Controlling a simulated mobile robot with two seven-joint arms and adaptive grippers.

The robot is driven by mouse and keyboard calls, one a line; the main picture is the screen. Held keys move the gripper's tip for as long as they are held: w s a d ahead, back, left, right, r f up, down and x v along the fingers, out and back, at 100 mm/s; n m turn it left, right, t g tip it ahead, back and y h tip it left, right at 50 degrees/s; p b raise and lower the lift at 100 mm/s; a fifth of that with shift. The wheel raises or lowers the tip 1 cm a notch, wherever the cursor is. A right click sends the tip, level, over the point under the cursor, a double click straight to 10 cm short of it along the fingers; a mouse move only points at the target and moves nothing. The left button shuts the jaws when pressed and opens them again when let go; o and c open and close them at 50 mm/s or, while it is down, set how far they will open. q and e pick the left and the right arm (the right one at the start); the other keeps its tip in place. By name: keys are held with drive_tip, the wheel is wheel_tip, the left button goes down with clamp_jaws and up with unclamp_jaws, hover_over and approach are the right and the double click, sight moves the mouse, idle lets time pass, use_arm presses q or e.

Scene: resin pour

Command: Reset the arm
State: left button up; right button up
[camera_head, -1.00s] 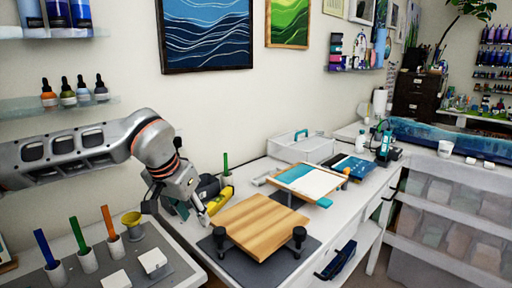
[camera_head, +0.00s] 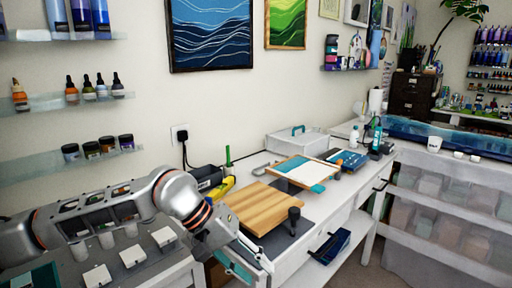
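My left arm comes in from the left, low across the picture. Its gripper (camera_head: 248,263) points down and right in front of the workbench's near left edge. The fingers look spread, with nothing seen between them, though the tips are near the bottom of the picture. The wooden board (camera_head: 262,206) lies just beyond the gripper on a dark mat (camera_head: 290,238), with a black clamp (camera_head: 294,216) at its right corner. The gripper appears apart from the board. My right gripper is not in view.
White blocks (camera_head: 132,256) and cups stand on the left table, partly behind my arm. A yellow tool (camera_head: 220,190) and a green stick (camera_head: 228,156) are behind the board. A framed white panel (camera_head: 304,172) and a clear box (camera_head: 296,145) stand farther back. A drawer front shows at right.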

use_arm(q)
drive_tip(key=s+d+r+n+g+h, duration=0.2)
drive_tip(key=s+d+r+n+h, duration=0.3)
drive_tip(key=s+d+n+h, duration=0.6)
drive_tip(key=w+a+f+n+t+y, duration=0.1)
drive_tip(key=w+a+f+n+t, duration=0.3)
drive_tip(key=n, duration=0.6)
drive_tip(key=w+a+n+t, duration=0.25)
drive_tip(key=n+t, duration=0.45)
drive_tip(key=n, duration=0.4)
drive_tip(key=w+a+f+n+t+y, duration=0.1)
drive_tip(key=w+a+f+n+t, duration=0.25)
drive_tip(key=n, duration=0.65)
drive_tip(key=a+f+n+t+y, duration=0.4)
drive_tip(key=a+f+n+y, duration=0.4)
drive_tip(key=f+n, duration=0.45)
drive_tip(key=s+a+f+n+g+y, duration=0.3)
drive_tip(key=s+a+f+n, duration=0.3)
drive_tip(key=f, duration=0.4)
drive_tip(key=s+a+f+n+g+y, duration=0.3)
drive_tip(key=s+a+f+n, duration=0.3)
drive_tip(key=s+f+n, duration=0.2)
wheel_tip(320, 180, down, 2)
drive_tip(key=s, duration=0.2)
drive_tip(key=shift+s+a, duration=0.3)
drive_tip(key=shift+f, duration=0.1)
